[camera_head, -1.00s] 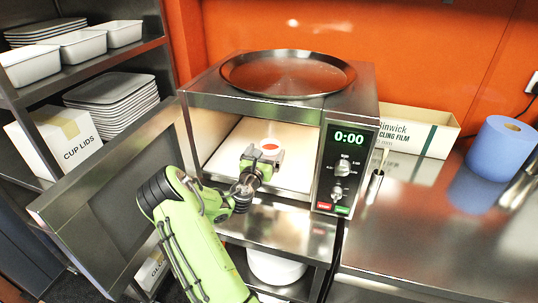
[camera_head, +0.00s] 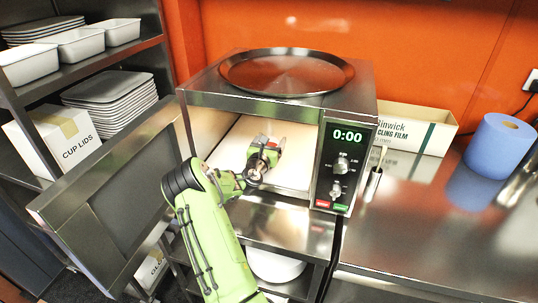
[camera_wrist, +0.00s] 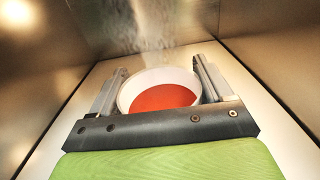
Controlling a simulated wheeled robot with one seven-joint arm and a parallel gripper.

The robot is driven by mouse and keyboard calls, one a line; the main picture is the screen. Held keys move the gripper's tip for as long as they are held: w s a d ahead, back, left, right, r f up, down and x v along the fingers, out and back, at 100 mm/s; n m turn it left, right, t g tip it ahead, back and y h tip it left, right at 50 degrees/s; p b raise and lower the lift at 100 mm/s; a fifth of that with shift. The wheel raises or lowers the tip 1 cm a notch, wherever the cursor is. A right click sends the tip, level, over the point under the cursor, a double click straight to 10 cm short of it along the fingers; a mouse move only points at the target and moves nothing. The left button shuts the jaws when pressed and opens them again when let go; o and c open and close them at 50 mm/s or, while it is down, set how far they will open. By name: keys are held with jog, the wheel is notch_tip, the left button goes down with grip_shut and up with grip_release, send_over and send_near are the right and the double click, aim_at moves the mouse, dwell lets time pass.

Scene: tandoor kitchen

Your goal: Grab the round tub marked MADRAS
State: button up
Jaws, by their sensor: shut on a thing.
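The round tub (camera_wrist: 127,93) has a white rim and orange-red contents, and stands inside the open microwave (camera_head: 350,105). In the wrist view my gripper (camera_wrist: 160,85) is shut on the tub, one finger on each side. The tub looks upright. In the head view my gripper (camera_head: 268,150) reaches through the microwave opening and hides most of the tub. No marking on the tub is readable from here, and its underside is hidden.
The microwave door (camera_head: 110,205) hangs open to the left of my arm. A wide metal tray (camera_head: 287,75) lies on top of the microwave. The microwave's side walls are close around my gripper. A blue roll (camera_head: 498,150) and a cling film box (camera_head: 420,130) stand on the right counter.

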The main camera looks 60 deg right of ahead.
jog(key=shift+c, duration=0.9)
jog(key=shift+r+p, duration=0.3)
jog(key=shift+r, duration=0.35)
notch_tip(320, 180, up, 3)
jog(key=shift+f+p, duration=0.1)
jog(key=shift+p, duration=0.4)
jog(key=s+a+b, duration=0.2)
jog(key=a+b, duration=0.1)
jog(key=a, duration=1.4)
jog(key=shift+s+a+f, duration=0.3)
jog(key=shift+s+a, duration=0.05)
jog(key=shift+a, duration=0.05)
